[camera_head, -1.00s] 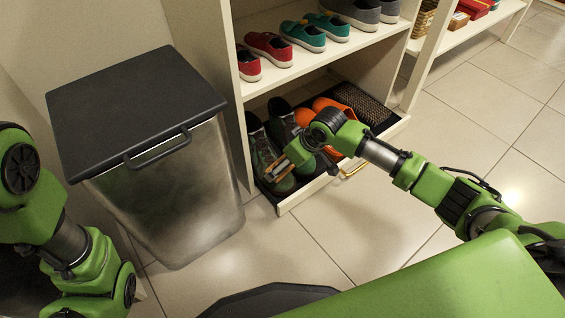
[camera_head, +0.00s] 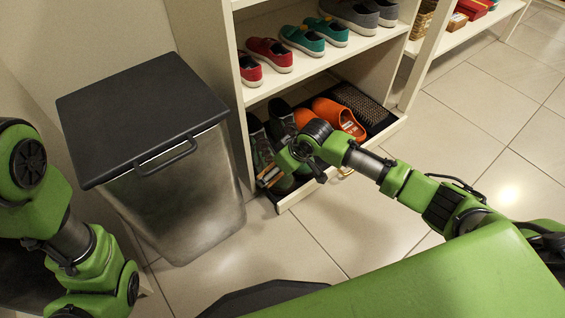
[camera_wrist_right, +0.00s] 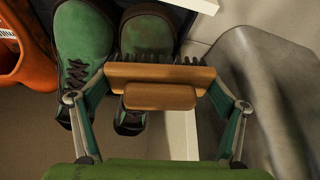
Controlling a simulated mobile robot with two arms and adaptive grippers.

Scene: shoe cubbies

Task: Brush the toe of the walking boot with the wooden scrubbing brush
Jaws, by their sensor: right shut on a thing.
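The walking boots, dark green with dark laces, stand side by side in the low drawer, toes toward me. In the head view the left boot (camera_head: 259,143) is partly hidden by my right gripper (camera_head: 268,178). In the right wrist view the boot nearer the bin (camera_wrist_right: 150,32) lies behind the wooden scrubbing brush (camera_wrist_right: 160,96), its middle covered; the other boot (camera_wrist_right: 80,38) is beside it. My right gripper (camera_wrist_right: 160,100) is shut on the brush. The dark bristles point at the boot's toe end; I cannot tell whether they touch. My left arm shows, but not its gripper.
Orange clogs (camera_head: 338,116) and a dark textured item (camera_head: 360,103) share the drawer (camera_head: 340,165). A metal bin (camera_head: 185,205) with a dark lid stands close on the left. Red and teal sneakers (camera_head: 302,39) sit on the shelf above. The tiled floor at right is clear.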

